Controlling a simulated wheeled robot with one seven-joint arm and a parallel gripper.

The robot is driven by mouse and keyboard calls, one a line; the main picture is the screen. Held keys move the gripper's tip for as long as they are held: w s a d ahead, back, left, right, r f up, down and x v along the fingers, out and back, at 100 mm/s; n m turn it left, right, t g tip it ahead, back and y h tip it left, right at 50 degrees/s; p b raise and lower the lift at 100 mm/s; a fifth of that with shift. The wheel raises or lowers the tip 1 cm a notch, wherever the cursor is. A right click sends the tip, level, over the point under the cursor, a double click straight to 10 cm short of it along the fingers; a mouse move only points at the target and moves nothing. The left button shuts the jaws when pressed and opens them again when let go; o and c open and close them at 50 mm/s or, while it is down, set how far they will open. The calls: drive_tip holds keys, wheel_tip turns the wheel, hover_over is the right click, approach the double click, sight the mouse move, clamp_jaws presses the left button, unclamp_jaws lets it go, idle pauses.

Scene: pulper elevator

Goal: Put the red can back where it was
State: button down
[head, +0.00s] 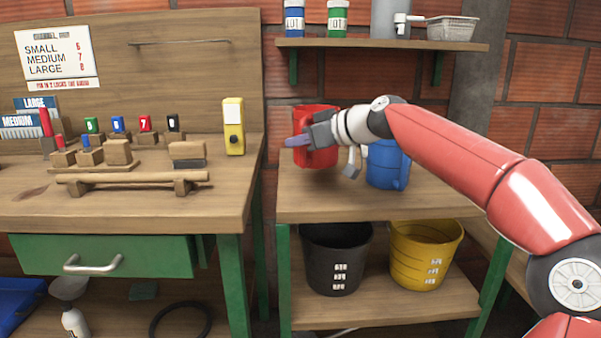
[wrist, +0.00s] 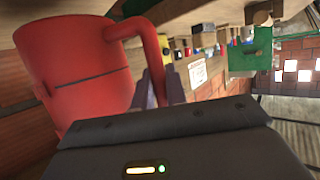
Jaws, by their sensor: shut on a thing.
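The red can (head: 318,157) is at the left back of the top of the wooden stand (head: 300,207), upright, with part of it hidden behind my gripper. I cannot tell whether its base touches the wood. My gripper (head: 296,142) is shut on the can's handle, in front of the can. In the wrist view the red can (wrist: 85,80) fills the left side, and its handle (wrist: 152,45) runs down to the purple-grey fingers (wrist: 157,88).
A blue can (head: 386,168) stands right of the red can, close to my wrist. A shelf (head: 380,43) with bottles and a basket hangs above. A black bucket (head: 335,255) and a yellow bucket (head: 427,252) sit below. The workbench (head: 120,205) is at the left.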

sight(305, 163)
drive_tip(key=shift+f, duration=2.85)
drive_tip(key=shift+f+b, duration=0.1)
drive_tip(key=shift+b, duration=0.3)
drive_tip(key=c, duration=1.4)
unclamp_jaws()
drive_tip(key=shift+c, duration=0.2)
drive_tip(key=shift+r, duration=0.2)
drive_tip(key=b+v, duration=0.1)
drive_tip(key=v, duration=1.1)
drive_tip(key=shift+b, duration=0.35)
drive_tip(key=shift+s+f, duration=0.1)
drive_tip(key=shift+f, duration=0.05)
